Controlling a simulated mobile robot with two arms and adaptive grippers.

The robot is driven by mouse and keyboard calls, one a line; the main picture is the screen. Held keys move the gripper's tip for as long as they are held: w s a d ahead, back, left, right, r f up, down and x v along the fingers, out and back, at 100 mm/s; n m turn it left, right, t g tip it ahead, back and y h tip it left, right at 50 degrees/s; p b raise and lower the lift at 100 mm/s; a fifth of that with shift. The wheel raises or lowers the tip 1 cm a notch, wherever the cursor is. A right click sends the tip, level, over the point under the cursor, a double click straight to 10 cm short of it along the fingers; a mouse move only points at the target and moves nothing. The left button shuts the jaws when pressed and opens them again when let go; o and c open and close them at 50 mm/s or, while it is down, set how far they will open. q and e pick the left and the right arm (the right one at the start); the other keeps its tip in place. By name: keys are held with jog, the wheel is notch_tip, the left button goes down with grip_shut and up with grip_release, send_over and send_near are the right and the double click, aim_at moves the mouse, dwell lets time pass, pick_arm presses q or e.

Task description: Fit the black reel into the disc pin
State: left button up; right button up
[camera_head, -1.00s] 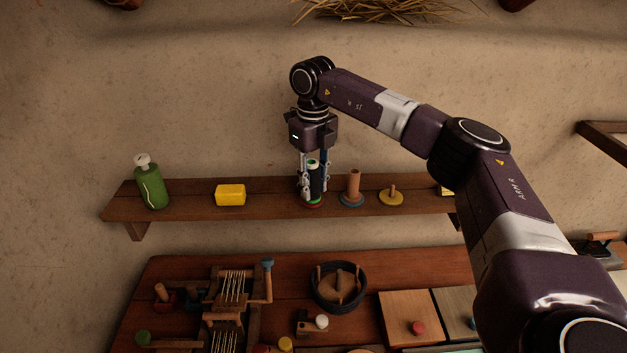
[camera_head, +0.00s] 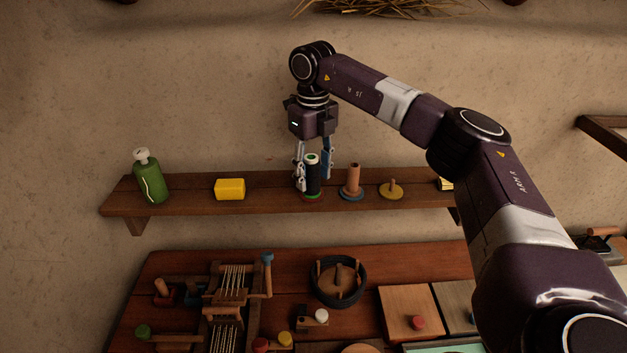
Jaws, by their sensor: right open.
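The black reel (camera_head: 313,178), with green ends and a pale ring on its top, stands upright on the wall shelf. My right gripper (camera_head: 313,180) is open above it, with one finger on each side of the reel. The fingers hide parts of its sides. What lies under the reel is mostly hidden, so I cannot tell whether it sits on a pin. My left gripper is out of view.
The wooden shelf (camera_head: 270,205) also holds a green bottle (camera_head: 150,180) and a yellow block (camera_head: 230,189). Below, a workbench carries a small loom (camera_head: 230,290), a dark round bowl (camera_head: 338,281) and wooden boxes (camera_head: 408,311). My right arm crosses the right side.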

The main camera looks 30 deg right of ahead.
notch_tip(320, 180, up, 10)
jog(key=b, duration=0.2)
jog(key=shift+r+b, duration=0.25)
jog(key=shift+b, duration=0.1)
